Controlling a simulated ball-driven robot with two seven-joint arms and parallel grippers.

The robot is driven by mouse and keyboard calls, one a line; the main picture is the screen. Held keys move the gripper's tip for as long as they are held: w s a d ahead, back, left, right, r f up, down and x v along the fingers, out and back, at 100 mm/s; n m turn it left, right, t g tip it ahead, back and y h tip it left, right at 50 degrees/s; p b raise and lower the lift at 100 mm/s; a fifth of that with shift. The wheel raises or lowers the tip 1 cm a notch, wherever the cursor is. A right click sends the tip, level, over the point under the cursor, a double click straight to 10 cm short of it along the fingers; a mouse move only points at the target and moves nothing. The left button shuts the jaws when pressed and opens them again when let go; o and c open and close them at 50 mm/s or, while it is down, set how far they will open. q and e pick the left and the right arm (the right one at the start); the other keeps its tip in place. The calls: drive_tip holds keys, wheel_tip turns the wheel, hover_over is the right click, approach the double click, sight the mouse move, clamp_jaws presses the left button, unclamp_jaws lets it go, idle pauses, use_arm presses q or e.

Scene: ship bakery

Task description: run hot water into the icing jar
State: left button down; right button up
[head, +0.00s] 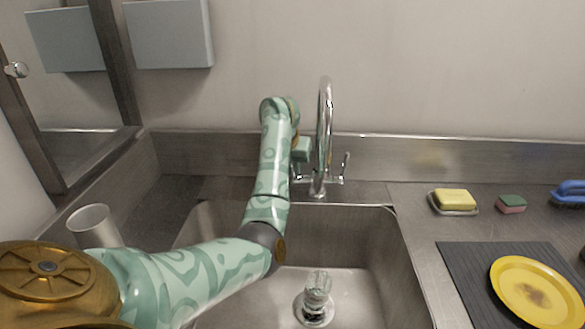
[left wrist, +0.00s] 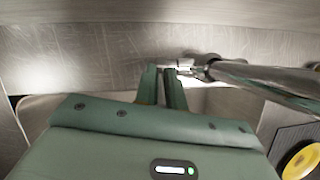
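A clear glass jar (head: 317,288) stands in the sink basin over the drain, below the chrome tap (head: 324,130). No water stream shows between tap and jar. The tap has a small lever on each side; the right lever (head: 344,165) is plain to see, the left one is mostly hidden by my left arm. My left gripper (head: 300,172) is beside the tap's left side, partly hidden by its own wrist. In the left wrist view its fingers (left wrist: 163,72) are close together, with the left lever (left wrist: 186,64) just beyond their tips; contact is unclear. My right gripper is out of view.
A pale cup (head: 92,226) stands left of the sink (head: 372,262). To the right are a yellow sponge (head: 455,199) on a dish, a small green and pink sponge (head: 511,203), a blue brush (head: 569,194) and a yellow plate (head: 515,280) on a dark mat (head: 462,270).

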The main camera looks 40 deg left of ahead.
use_arm(q)
drive_tip(key=shift+w+r+g+h+p, duration=0.1)
drive_tip(key=shift+r+g+h+p, duration=0.25)
drive_tip(key=shift+p, duration=0.35)
drive_tip(key=shift+w+a+g+p, duration=0.15)
drive_tip(key=shift+a+g+p, duration=0.05)
drive_tip(key=shift+g+p, duration=0.1)
drive_tip(key=shift+w+a+f+g+h, duration=0.1)
drive_tip(key=shift+w+f+g+h, duration=0.05)
drive_tip(key=shift+g+h, duration=0.15)
drive_tip(key=shift+w+a+f+g+h+b, duration=0.1)
drive_tip(key=shift+a+f+g+h+b, duration=0.1)
drive_tip(key=shift+g+h+b, duration=0.15)
drive_tip(key=shift+r, duration=0.1)
drive_tip(key=c, duration=1.5)
unclamp_jaws()
drive_tip(key=shift+w, duration=0.1)
